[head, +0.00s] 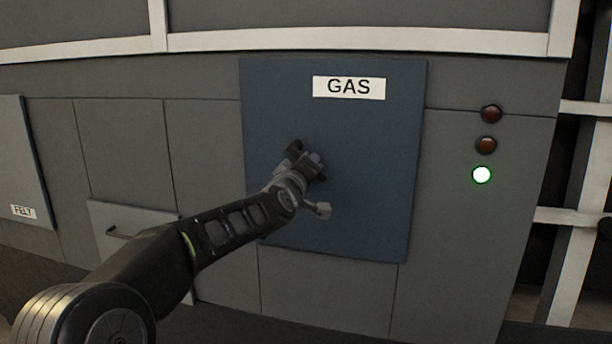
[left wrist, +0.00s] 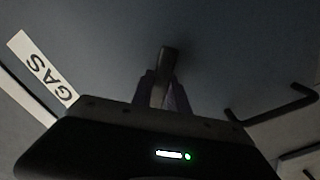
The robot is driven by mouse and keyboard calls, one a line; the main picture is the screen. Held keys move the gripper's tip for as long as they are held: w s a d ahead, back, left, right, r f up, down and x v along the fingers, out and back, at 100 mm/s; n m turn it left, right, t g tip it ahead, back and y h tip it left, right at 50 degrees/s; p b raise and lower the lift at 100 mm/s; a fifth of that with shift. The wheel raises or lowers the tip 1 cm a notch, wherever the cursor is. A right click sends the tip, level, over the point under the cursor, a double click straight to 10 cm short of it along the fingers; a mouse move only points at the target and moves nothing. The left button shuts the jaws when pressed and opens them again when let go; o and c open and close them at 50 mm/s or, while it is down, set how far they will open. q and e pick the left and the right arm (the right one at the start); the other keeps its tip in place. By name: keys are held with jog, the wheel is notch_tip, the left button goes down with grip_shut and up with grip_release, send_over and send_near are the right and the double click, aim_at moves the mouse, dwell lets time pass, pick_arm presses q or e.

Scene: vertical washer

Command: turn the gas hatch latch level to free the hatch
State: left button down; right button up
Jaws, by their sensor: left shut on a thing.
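The gas hatch (head: 390,170) is a flat blue-grey panel with a white GAS label (head: 349,88) near its top. It sits flush with the grey front, with no open gap visible. My left gripper (head: 308,165) is at the hatch's middle left. In the left wrist view, its fingertips (left wrist: 165,82) are shut on the latch (left wrist: 169,58), a small dark bar against the panel. The gripper mostly hides the latch in the head view, so its exact angle is hard to tell. My right gripper is not in view.
Two dark red-brown lamps (head: 486,145) and a lit green lamp (head: 482,175) are right of the hatch. A lower panel with a handle (head: 118,233) and a FELT panel (head: 22,160) are at left. A dark bar handle (left wrist: 285,106) shows in the left wrist view.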

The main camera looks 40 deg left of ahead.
aim_at(318, 146)
pick_arm(q)
jog(key=n, duration=0.2)
jog(key=d+r+n, duration=0.1)
jog(key=shift+w+r+n, duration=0.15)
jog(key=shift+r+n, duration=0.15)
jog(key=shift+n, duration=0.1)
jog(key=r+n, duration=0.1)
jog(key=n, duration=0.3)
jog(key=shift+d+r, duration=0.1)
jog(key=shift+r, duration=0.35)
jog(key=c, duration=1.3)
grip_release()
jog(key=v, duration=0.7)
jog(key=shift+s+d, duration=0.1)
jog(key=shift+s, duration=0.25)
